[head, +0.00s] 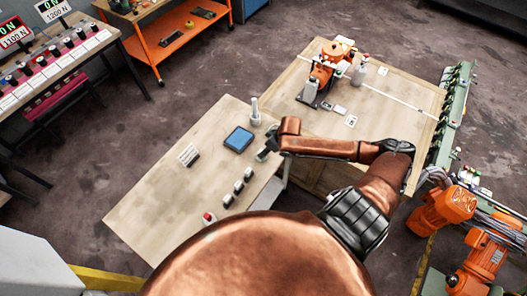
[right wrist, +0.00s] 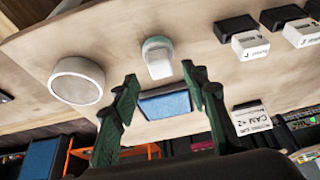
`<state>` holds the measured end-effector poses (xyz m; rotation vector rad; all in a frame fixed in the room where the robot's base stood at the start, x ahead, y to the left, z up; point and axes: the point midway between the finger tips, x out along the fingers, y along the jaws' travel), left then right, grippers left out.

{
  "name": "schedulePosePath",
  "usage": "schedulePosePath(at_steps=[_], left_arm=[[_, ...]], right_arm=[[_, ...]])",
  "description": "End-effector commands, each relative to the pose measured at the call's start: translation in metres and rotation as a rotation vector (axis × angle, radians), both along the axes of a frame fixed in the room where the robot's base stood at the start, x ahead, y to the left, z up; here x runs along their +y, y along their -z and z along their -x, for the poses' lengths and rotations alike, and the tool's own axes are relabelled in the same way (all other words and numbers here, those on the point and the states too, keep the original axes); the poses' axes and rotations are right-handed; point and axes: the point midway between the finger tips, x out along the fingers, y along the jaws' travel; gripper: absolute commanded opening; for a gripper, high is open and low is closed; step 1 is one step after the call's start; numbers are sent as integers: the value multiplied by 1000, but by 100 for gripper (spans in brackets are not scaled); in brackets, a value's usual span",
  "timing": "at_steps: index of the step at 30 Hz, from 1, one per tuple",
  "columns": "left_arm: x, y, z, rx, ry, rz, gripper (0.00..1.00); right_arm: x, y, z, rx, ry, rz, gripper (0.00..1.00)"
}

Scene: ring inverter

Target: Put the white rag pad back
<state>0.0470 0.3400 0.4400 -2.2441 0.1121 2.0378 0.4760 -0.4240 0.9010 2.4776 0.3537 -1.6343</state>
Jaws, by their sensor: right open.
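The blue tray (right wrist: 166,104) shows beyond the fingers. My left gripper is not in view.
A white bottle-like post (head: 255,112) stands near the tray. Several black blocks with white labels (head: 238,187) and a white sign card (head: 188,155) stand on the near table (head: 150,210). A second table (head: 395,105) bears an orange arm (head: 322,75). The near table's left part is clear.

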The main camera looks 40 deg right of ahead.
Motion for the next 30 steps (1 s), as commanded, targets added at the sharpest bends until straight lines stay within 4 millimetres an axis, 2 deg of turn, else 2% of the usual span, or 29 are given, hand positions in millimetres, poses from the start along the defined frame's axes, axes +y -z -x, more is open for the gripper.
schedulePosePath(at_steps=[1,6,12,30], left_arm=[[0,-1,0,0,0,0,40],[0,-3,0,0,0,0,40],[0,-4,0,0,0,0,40],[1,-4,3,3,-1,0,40]], right_arm=[[-2,-11,5,0,-2,3,42],[-5,-42,18,0,-2,3,42],[-8,-64,27,1,-1,2,42],[-8,-69,29,1,1,0,42]])
